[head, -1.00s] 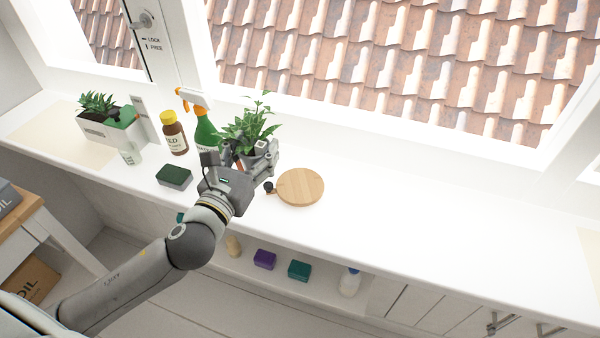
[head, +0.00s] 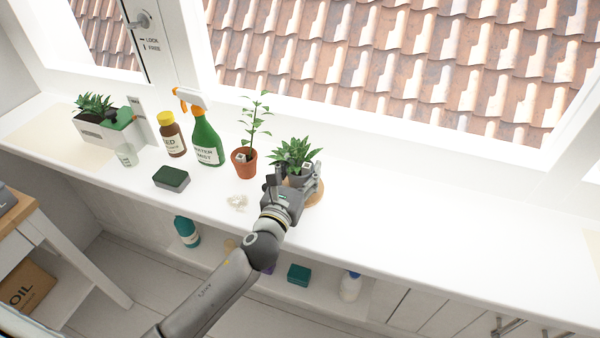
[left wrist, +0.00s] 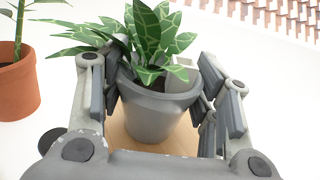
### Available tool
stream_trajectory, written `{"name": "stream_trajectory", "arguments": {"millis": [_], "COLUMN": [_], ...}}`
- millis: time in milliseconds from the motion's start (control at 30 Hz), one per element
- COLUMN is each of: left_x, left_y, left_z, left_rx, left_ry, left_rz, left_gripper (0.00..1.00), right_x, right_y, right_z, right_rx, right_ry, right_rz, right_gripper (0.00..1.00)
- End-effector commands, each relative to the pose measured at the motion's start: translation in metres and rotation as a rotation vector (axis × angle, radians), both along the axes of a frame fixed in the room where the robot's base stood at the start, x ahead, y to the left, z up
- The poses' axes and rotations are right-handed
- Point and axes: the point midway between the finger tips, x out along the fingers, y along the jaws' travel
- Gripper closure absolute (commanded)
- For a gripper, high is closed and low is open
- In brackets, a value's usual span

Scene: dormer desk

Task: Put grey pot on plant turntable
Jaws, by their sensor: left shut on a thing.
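The grey pot (head: 298,181) holds a leafy green plant and stands upright at the wooden plant turntable (head: 316,196). My left gripper (head: 300,176) is shut on the pot, with one finger at each side. In the left wrist view the pot (left wrist: 155,112) sits between the fingers (left wrist: 157,95), with the wooden disc (left wrist: 122,146) below and around its base. I cannot tell whether the base touches the disc. My arm and gripper hide part of the turntable in the head view. My right gripper is out of view.
A terracotta pot (head: 245,168) with a tall plant stands just left. A green spray bottle (head: 207,143), brown bottle (head: 173,138), dark sponge (head: 171,177) and planter box (head: 100,134) stand further left. A crumpled whitish thing (head: 237,202) lies nearer. The counter (head: 430,225) is clear at right.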

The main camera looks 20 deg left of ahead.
Motion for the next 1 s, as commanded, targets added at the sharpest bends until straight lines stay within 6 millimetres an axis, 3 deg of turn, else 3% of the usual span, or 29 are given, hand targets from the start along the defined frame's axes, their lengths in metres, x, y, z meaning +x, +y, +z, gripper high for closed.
{"name": "stream_trajectory", "arguments": {"millis": [333,367,500,900,1000], "left_x": [0.000,0.000,0.000,0.000,-0.011], "left_y": [0.000,0.000,0.000,0.000,0.001], "left_z": [-0.003,-0.003,-0.002,0.002,-0.002], "left_rx": [0.002,0.002,0.002,0.000,0.002], "left_ry": [-0.003,-0.001,-0.001,-0.001,0.001], "left_rz": [-0.001,-0.001,-0.001,-0.001,-0.001], "left_gripper": [0.73,0.41,0.23,0.22,0.22], "right_x": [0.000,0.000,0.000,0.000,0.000], "right_y": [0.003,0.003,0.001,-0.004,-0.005], "right_z": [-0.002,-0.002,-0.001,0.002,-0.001], "right_rx": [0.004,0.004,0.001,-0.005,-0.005], "right_ry": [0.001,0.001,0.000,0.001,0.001], "right_rz": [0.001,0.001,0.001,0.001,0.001], "right_gripper": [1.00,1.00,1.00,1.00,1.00]}}
